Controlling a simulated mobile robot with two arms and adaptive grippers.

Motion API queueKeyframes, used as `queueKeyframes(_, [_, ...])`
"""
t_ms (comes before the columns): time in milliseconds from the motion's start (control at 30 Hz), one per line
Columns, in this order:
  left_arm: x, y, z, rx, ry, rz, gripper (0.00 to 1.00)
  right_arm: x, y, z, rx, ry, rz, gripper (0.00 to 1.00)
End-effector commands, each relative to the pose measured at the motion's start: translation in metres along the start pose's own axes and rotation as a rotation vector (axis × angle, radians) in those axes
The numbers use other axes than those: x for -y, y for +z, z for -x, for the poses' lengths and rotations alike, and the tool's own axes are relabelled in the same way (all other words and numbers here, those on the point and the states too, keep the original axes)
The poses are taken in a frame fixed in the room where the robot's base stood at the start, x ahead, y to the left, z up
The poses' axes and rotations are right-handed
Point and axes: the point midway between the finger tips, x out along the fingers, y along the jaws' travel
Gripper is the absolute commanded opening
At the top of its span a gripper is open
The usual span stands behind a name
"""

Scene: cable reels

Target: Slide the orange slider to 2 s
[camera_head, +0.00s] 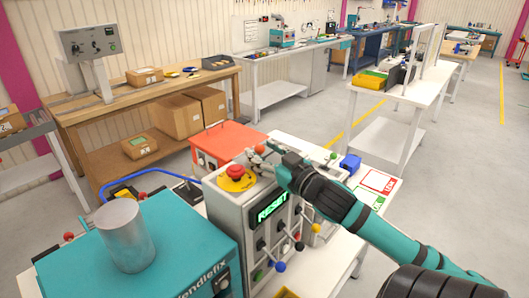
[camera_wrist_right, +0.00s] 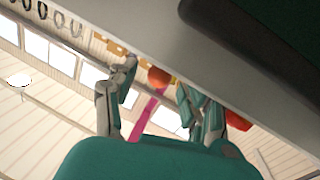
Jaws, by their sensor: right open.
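A grey control box (camera_head: 232,208) stands in the foreground of the head view, with a lit green display (camera_head: 272,207). An orange ball knob (camera_head: 259,149), which looks like the orange slider's handle, shows at the top of this box. My right gripper (camera_head: 262,160) is open at the box's top edge, right by the knob. In the right wrist view the orange knob (camera_wrist_right: 158,76) appears between the two spread fingers; I cannot tell whether they touch it. The slider's track and scale marks are hidden or too small to read. My left gripper is out of view.
A red mushroom button (camera_head: 235,172) sits on the box top beside my gripper. Several ball-ended levers stick out of its front, including a blue one (camera_head: 280,266). A teal machine (camera_head: 170,240) with a metal cylinder (camera_head: 124,236) stands left; an orange-red case (camera_head: 228,141) stands behind.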

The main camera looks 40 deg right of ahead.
Motion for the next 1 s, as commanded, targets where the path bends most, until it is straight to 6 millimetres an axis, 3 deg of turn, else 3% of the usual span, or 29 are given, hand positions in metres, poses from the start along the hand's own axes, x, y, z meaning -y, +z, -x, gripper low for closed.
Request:
queueKeyframes(100, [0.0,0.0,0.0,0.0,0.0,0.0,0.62,0.0,0.0,0.0,0.0,0.0,0.0,0.49])
queueKeyframes(500, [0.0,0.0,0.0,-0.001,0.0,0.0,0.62,0.0,0.0,0.0,-0.001,-0.001,0.0,0.0])
queueKeyframes(800, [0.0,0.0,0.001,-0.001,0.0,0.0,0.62,0.0,0.0,0.0,0.0,-0.001,-0.001,0.0])
queueKeyframes(1000, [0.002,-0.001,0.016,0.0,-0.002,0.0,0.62,-0.013,-0.001,-0.002,0.002,0.001,-0.002,0.0])
